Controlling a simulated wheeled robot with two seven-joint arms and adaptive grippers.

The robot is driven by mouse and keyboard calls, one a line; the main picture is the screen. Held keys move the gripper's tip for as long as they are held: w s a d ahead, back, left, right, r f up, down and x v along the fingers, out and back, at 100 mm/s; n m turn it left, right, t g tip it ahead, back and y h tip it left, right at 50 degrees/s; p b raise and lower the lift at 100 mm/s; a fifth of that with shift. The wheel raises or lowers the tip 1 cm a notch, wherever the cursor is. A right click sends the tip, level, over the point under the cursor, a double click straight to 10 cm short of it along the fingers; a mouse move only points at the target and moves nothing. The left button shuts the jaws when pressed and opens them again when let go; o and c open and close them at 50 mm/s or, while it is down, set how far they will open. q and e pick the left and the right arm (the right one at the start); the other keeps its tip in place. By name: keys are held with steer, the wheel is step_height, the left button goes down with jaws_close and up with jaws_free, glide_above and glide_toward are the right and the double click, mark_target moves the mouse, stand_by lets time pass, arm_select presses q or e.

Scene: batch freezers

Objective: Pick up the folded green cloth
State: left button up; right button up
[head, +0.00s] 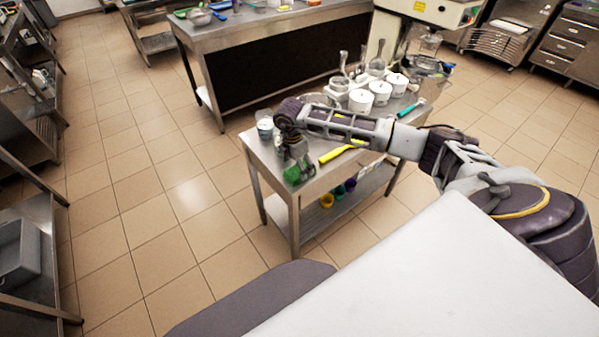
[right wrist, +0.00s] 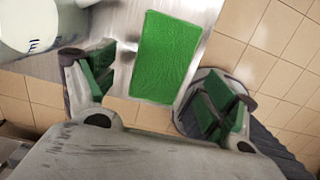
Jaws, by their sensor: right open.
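The folded green cloth (right wrist: 170,55) lies flat on the steel table top in the right wrist view, near the table's edge. It is a bright green rectangle. My right gripper (right wrist: 158,88) is open, with green-padded fingers set wide apart. The cloth lies ahead of and between the fingers in that picture, and nothing is between the pads. In the head view my right gripper (head: 297,168) points down over the table's near left corner. Green shows there at its fingers; the arm partly hides that spot. My left gripper is not in view.
The small steel table (head: 276,180) carries several white tubs (head: 361,101), glass flasks, a yellow-handled tool (head: 340,153) and a container (head: 265,127) near the gripper. A large white pot-like container (right wrist: 40,25) shows in the wrist view. Tiled floor left of the table is clear.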

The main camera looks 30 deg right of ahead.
steer(key=shift+d+f, duration=0.15)
steer(key=shift+f, duration=0.65)
steer(key=shift+d+f, duration=0.15)
steer(key=shift+f, duration=0.65)
steer(key=shift+c, duration=0.2)
steer(key=c, duration=1.1)
steer(key=shift+c, duration=0.2)
steer(key=shift+r, duration=0.1)
step_height(320, 180, up, 10)
steer(key=shift+b, duration=0.3)
